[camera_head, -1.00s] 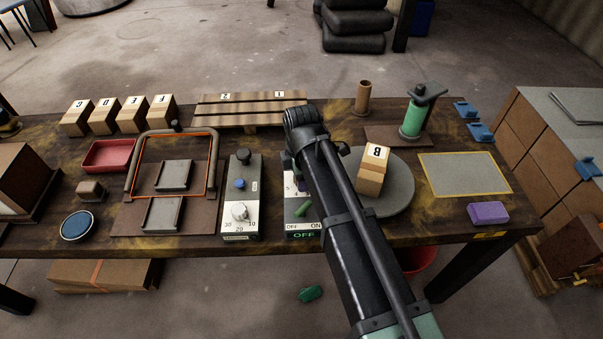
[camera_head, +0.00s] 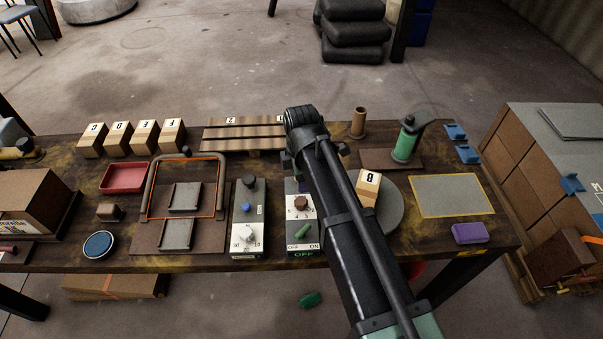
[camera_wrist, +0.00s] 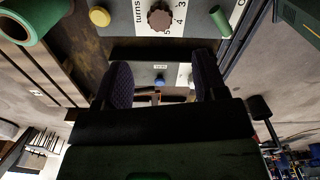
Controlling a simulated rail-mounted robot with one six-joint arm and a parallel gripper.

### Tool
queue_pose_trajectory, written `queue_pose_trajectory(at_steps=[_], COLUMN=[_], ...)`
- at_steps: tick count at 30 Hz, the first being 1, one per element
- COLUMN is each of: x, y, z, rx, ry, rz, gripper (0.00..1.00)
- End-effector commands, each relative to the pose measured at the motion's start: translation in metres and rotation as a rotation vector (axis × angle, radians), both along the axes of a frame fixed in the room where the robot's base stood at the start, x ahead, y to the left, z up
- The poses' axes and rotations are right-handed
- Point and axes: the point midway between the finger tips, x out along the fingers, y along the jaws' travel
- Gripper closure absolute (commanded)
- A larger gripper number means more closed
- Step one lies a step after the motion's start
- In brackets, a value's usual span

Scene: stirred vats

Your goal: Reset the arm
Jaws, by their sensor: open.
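My arm reaches from the bottom of the head view up over the workbench. In the wrist view my gripper (camera_wrist: 160,88) is open, with two dark ridged fingers apart and nothing seen between them. Beyond the fingers is a grey control box with a blue button (camera_wrist: 159,81). The box with the brown knob (camera_wrist: 160,18) and green switch (camera_wrist: 220,20) is at the top of that view.
Several lettered blocks (camera_head: 133,136) stand at the back left. A wooden pallet (camera_head: 243,133), a red tray (camera_head: 124,178), a wire-framed fixture (camera_head: 150,187) and a green roll (camera_head: 404,146) are on the bench. A yellow-edged mat (camera_head: 453,196) and purple block (camera_head: 469,233) lie at right.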

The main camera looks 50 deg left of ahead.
Motion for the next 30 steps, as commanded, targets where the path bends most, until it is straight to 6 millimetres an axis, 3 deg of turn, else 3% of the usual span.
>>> queue_pose_trajectory(at_steps=[12, 17, 19, 20, 21, 26, 29, 30], x=[0.0, -0.002, -0.008, 0.0, 0.019, 0.094, 0.134, 0.147], y=[0.0, -0.006, -0.029, -0.046, -0.075, -0.182, -0.265, -0.301], z=[-0.002, -0.002, -0.002, -0.001, -0.001, -0.001, 0.0, 0.0], rx=[0.0, 0.0, 0.0, 0.0, 0.0, 0.0, 0.0, 0.0], ry=[0.0, 0.0, 0.0, -0.001, -0.001, -0.001, -0.001, -0.002], rz=[-0.018, -0.297, -0.521, -0.647, -0.832, -1.413, -1.763, -1.901], gripper=[0.35, 0.35, 0.35, 0.35, 0.35, 0.35, 0.35, 0.35])
